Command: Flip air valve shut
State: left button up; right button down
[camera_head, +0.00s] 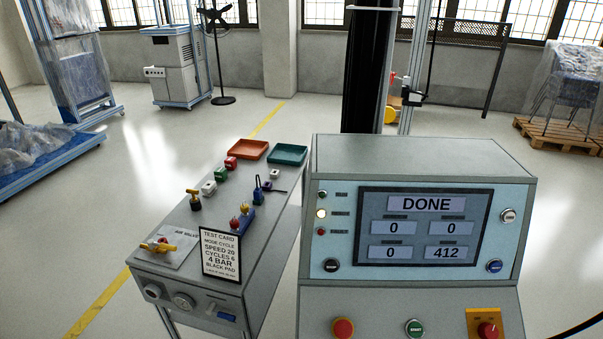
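The air valve (158,247) is at the near left corner of the grey bench (222,215). I cannot tell from this view whether the valve is open or shut. A round gauge (184,301) is on the bench's front face below it; its needle is too small to read. Neither of my grippers is in view.
A test card (221,254) stands right of the valve. Small coloured parts, an orange tray (248,149) and a teal tray (287,153) are farther back. The console (418,158) at right shows "DONE" and "412", with a red button (343,328) below. Floor left of the bench is clear.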

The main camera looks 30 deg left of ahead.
aim_at(163, 246)
jog(key=u, duration=2)
